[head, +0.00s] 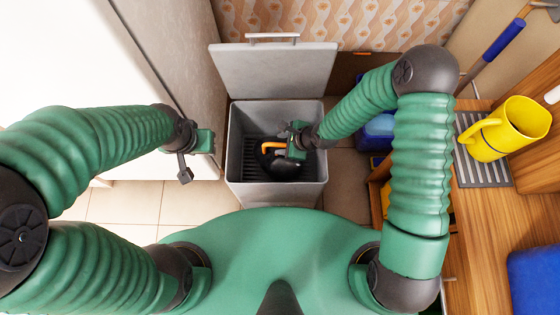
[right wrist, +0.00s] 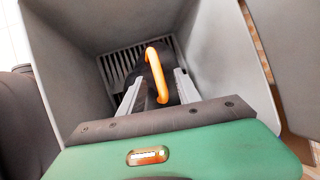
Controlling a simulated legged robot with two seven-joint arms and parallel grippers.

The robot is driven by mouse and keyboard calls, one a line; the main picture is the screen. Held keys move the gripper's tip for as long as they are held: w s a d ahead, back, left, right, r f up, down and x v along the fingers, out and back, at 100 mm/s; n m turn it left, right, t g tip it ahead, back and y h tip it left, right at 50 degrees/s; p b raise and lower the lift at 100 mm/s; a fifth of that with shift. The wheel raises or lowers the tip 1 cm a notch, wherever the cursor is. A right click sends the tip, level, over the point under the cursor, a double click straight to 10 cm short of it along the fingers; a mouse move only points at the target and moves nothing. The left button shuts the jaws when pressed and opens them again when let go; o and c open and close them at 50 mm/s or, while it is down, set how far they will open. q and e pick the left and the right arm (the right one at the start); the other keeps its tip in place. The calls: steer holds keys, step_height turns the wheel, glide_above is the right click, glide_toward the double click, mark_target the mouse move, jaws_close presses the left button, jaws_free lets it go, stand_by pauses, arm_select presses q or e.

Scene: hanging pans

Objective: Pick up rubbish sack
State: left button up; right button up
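The rubbish sack (head: 285,169) is black with an orange handle loop (head: 271,146), and it lies inside the open grey bin (head: 235,160). My right gripper (head: 287,144) reaches into the bin just over the sack. In the right wrist view, its two grey fingers stand apart on either side of the orange handle (right wrist: 157,74), with gaps between them and the loop. The sack's dark body (right wrist: 158,60) is partly hidden by the handle and fingers. My left gripper (head: 190,165) is empty, outside the bin to its left; its finger opening is unclear.
The bin's lid (head: 275,72) is raised at the back. A wooden counter on the right holds a yellow jug (head: 505,130) on a ribbed grey drainer (head: 478,172). A white cabinet is at the left, with clear tiled floor (head: 125,205) before it.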

mark_target(277, 144)
steer(key=x, duration=0.2)
steer(key=a+b+x, duration=0.1)
steer(key=x, duration=0.1)
steer(key=shift+s+r, duration=0.15)
steer(key=shift+a, duration=0.1)
steer(key=shift+d, duration=0.75)
steer(key=shift+c, duration=3.6)
steer(key=shift+a, duration=0.25)
jaws_close()
steer(key=shift+a, duration=0.2)
steer(key=shift+d, duration=0.3)
arm_select(q)
steer(key=shift+a+f, duration=0.35)
steer(key=shift+f, duration=0.2)
steer(key=shift+a+f, duration=0.3)
steer(key=shift+f, duration=0.2)
steer(key=shift+a, duration=0.15)
arm_select(e)
steer(key=shift+a+r, duration=0.1)
steer(key=shift+a, duration=0.05)
